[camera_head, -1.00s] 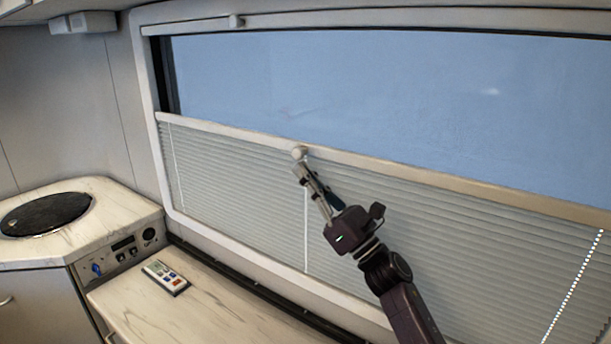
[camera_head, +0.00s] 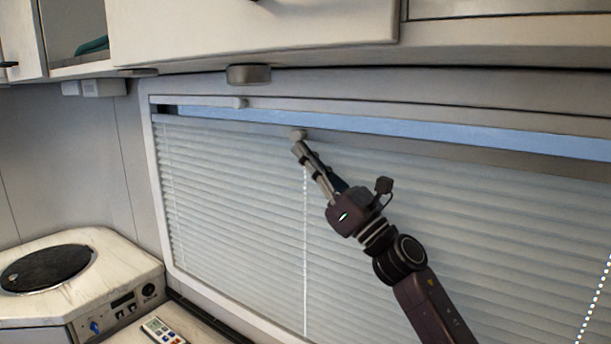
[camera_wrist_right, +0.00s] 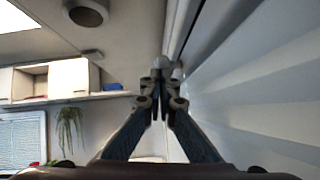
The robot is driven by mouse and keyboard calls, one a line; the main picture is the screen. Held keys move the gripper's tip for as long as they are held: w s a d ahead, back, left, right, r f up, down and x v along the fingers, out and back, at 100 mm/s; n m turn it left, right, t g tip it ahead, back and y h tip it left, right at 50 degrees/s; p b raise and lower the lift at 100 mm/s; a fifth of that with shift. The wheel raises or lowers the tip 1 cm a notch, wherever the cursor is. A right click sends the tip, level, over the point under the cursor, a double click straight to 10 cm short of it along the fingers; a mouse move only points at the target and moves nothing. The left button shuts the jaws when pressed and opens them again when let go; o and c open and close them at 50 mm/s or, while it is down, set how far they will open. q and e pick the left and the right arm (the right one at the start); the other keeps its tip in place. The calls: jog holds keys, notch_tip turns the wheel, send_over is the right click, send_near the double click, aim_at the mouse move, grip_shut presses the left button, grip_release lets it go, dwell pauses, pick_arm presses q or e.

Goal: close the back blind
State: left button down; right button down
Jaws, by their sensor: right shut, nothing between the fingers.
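The back blind (camera_head: 240,190) is pleated and pale grey and covers most of the window in the head view. A narrow strip of blue window (camera_head: 400,126) shows above its top rail. A small round knob (camera_head: 299,134) sits on the rail. My right gripper (camera_head: 298,148) is shut and empty, its fingertips at the knob from just below; I cannot tell if they touch. In the right wrist view the fingers (camera_wrist_right: 161,66) are together, with the blind (camera_wrist_right: 260,95) close on the right. My left gripper is not in view.
A latch (camera_head: 241,103) sits on the upper window frame. White cabinets (camera_head: 250,35) and a small round fixture (camera_head: 248,74) are above. A counter with a dark round lid (camera_head: 46,268) and a remote (camera_head: 160,331) are at lower left. A hanging plant (camera_wrist_right: 70,125) shows in the wrist view.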

aim_at(302, 135)
jog(key=shift+r+p, duration=0.35)
jog(key=shift+r, duration=1.1)
